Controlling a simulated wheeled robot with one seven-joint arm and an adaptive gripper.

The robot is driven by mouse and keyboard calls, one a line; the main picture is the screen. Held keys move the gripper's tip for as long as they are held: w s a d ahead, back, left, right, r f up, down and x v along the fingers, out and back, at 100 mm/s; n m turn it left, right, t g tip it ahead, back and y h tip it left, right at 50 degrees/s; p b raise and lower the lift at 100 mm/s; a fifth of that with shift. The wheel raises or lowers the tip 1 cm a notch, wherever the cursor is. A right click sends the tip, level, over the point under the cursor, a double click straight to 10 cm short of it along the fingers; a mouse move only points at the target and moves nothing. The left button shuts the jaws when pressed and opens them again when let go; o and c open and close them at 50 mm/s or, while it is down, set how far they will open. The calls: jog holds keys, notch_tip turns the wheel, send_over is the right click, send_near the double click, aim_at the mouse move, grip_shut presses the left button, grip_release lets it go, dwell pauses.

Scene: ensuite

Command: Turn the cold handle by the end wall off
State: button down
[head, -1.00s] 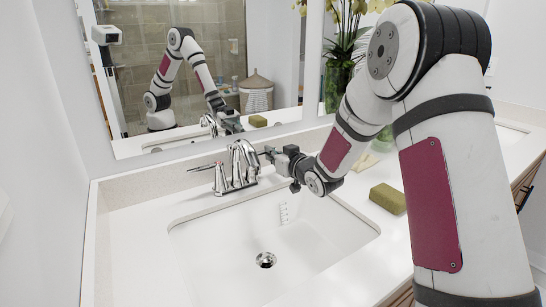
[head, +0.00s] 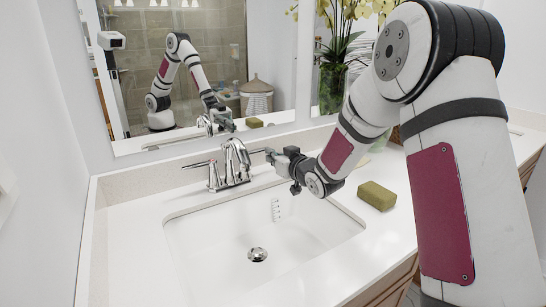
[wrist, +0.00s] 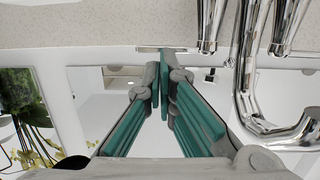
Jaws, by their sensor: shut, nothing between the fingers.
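The chrome faucet (head: 236,160) stands behind the sink near the left end wall (head: 36,150). Its left handle (head: 199,164) has a lever pointing left toward that wall. A right handle stands close beside the spout, partly hidden, on the side of my gripper (head: 268,154). No hot or cold mark can be read. My gripper is to the right of the faucet, its fingertips pointing left toward it. In the wrist view my green-padded fingers (wrist: 163,75) are shut and empty. Chrome faucet parts (wrist: 250,60) show to their right there; I cannot tell whether anything touches.
The white sink basin (head: 262,235) lies in front of the faucet. A green sponge-like block (head: 377,195) rests on the counter to the right. The mirror (head: 220,70) rises behind, reflecting my arm. A vase of flowers (head: 332,85) stands at the back right.

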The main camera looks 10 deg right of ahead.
jog(key=s+d+r+m+g+h+p, duration=0.15)
jog(key=s+r, duration=0.25)
jog(key=s, duration=0.4)
jog(key=s+d+r+g+h+p, duration=0.2)
jog(key=s+d+r, duration=0.15)
jog(key=s, duration=0.45)
jog(key=s+d+r+m+g+h+p, duration=0.1)
jog(key=s+r+h+p, duration=0.1)
jog(key=s+r, duration=0.45)
jog(key=s+a+r+g+p, duration=0.1)
jog(key=s+g+p, duration=0.1)
jog(key=s, duration=1.3)
jog(key=s+a+r+g+p, duration=0.1)
jog(key=s+a+g+p, duration=0.1)
jog(key=s, duration=1.4)
jog(key=m+g+p, duration=0.1)
jog(key=g, duration=0.1)
jog(key=shift+a+g+y, duration=0.3)
jog(key=shift+g+y, duration=0.05)
jog(key=shift+s, duration=0.1)
